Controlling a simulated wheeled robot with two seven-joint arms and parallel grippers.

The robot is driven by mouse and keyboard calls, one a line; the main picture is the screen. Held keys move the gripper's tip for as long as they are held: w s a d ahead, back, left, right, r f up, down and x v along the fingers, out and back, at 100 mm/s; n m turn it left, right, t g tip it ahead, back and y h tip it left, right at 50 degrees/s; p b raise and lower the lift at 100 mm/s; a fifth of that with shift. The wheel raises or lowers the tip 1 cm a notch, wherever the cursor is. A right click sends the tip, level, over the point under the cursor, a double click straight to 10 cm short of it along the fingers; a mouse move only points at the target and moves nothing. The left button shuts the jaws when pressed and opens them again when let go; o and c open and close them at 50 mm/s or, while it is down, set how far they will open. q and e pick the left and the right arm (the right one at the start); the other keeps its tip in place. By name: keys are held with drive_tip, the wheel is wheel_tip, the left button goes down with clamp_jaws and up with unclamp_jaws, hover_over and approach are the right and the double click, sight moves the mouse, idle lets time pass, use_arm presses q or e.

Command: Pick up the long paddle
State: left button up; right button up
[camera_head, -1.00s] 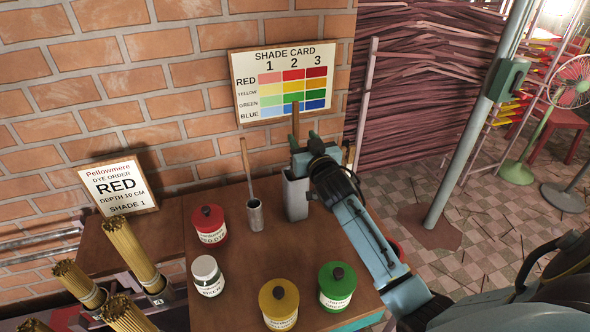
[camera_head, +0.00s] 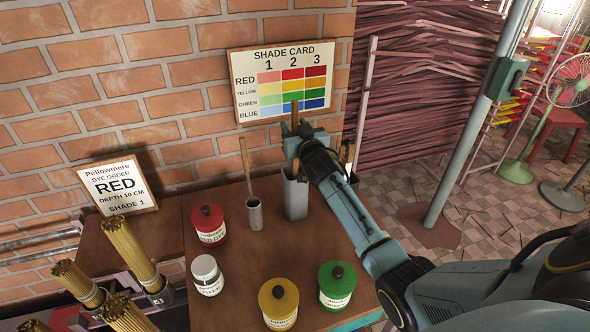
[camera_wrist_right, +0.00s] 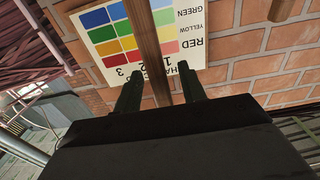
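The long paddle's wooden handle (camera_head: 295,112) stands upright out of a tall square metal container (camera_head: 295,196) at the back of the table; its lower part is hidden. My right gripper (camera_head: 297,127) is at the upper handle, with one finger on each side. In the right wrist view the handle (camera_wrist_right: 148,45) passes between the two dark fingers (camera_wrist_right: 160,92), with gaps showing, so the gripper is open around it. A shorter wooden-handled paddle (camera_head: 246,160) leans in a round metal cup (camera_head: 254,215) to the left. My left gripper is out of view.
Red (camera_head: 208,225), white (camera_head: 207,276), yellow (camera_head: 278,303) and green (camera_head: 337,286) jars stand on the brown table (camera_head: 240,255). A shade card (camera_head: 243,100) hangs on the brick wall behind. An order card (camera_head: 118,186) and stick bundles (camera_head: 130,245) are at left.

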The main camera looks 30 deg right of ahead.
clamp_jaws()
